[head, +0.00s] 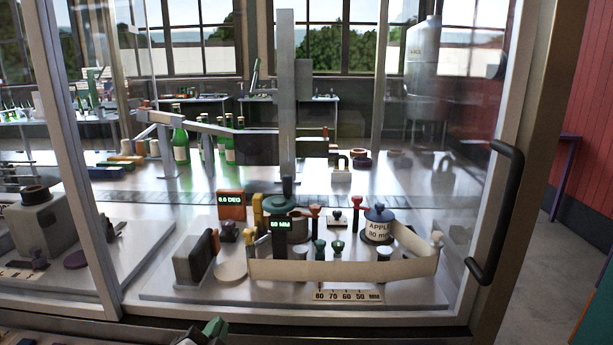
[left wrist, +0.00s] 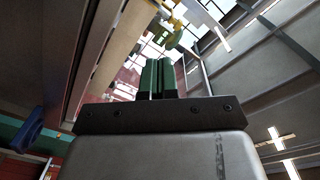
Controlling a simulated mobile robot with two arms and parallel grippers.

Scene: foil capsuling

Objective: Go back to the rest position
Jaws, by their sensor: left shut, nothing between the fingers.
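My left gripper (head: 212,330) shows at the bottom edge of the head view, with only its dark body and green fingertips in the picture. It is in front of the machine's base, low and outside the glass. In the left wrist view the left gripper's green fingers (left wrist: 158,76) stand together, shut and empty, above a dark plate. My right gripper is in neither view.
A glass enclosure with a black door handle (head: 497,212) stands ahead. Behind the glass are a metal plate with a scale (head: 347,296), a cream band (head: 330,270), a labelled pot (head: 378,228) and green bottles (head: 180,142). Open floor (head: 560,255) lies at right.

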